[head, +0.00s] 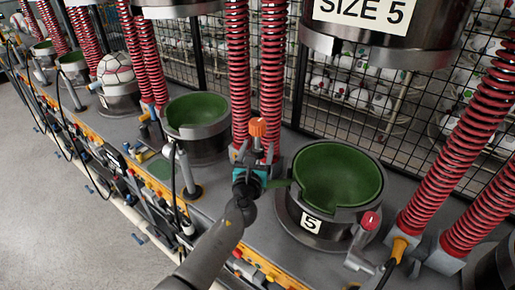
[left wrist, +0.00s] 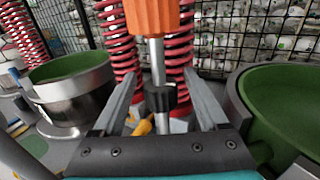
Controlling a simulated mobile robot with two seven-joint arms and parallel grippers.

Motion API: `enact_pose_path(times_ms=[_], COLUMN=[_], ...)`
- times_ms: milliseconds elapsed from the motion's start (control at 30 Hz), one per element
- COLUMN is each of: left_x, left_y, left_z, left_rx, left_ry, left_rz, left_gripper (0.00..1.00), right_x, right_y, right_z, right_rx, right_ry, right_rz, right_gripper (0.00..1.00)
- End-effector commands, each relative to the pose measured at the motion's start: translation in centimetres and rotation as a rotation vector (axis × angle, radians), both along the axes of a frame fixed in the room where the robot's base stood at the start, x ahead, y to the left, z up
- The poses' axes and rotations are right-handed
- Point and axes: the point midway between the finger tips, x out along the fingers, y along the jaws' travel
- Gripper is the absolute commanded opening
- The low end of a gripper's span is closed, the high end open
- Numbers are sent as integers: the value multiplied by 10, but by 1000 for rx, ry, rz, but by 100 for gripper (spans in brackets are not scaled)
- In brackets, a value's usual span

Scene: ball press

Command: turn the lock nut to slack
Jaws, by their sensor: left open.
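A ribbed orange knob (head: 258,127) tops a steel post beside the press cup marked 5 (head: 309,223). In the left wrist view the orange knob (left wrist: 152,14) is cut off by the top edge. Below it, a dark collar (left wrist: 161,98), which may be the lock nut, sits around the steel post (left wrist: 156,62). My left gripper (head: 256,156) is at the post, just below the orange knob in the picture. Its two fingers (left wrist: 163,80) are open, one on each side of the post, with visible gaps. In the head view the gripper hides the dark collar. My right gripper is out of view.
Red springs (head: 271,65) stand behind the post. Green-lined cups stand on both sides, the left one (head: 197,112) and the right one (head: 341,172). A red-topped lever (head: 370,221) stands right of the cup. A wire mesh fence with balls closes the back.

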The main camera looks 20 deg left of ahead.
Motion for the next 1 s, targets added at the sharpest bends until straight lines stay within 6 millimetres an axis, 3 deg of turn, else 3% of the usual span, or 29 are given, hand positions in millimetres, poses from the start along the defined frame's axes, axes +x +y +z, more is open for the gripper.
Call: enact_pose_path(times_ms=[167,367,1000], left_x=[-2,-19,-127], left_y=[0,-2,-15], left_z=[0,-1,-1], left_rx=[0,0,0], left_ry=[0,3,2], left_rz=[-1,-1,-1], left_gripper=[76,76,76], right_x=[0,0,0], right_y=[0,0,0], right_z=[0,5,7], right_rx=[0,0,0], right_ry=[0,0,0], right_rz=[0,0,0], right_gripper=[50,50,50])
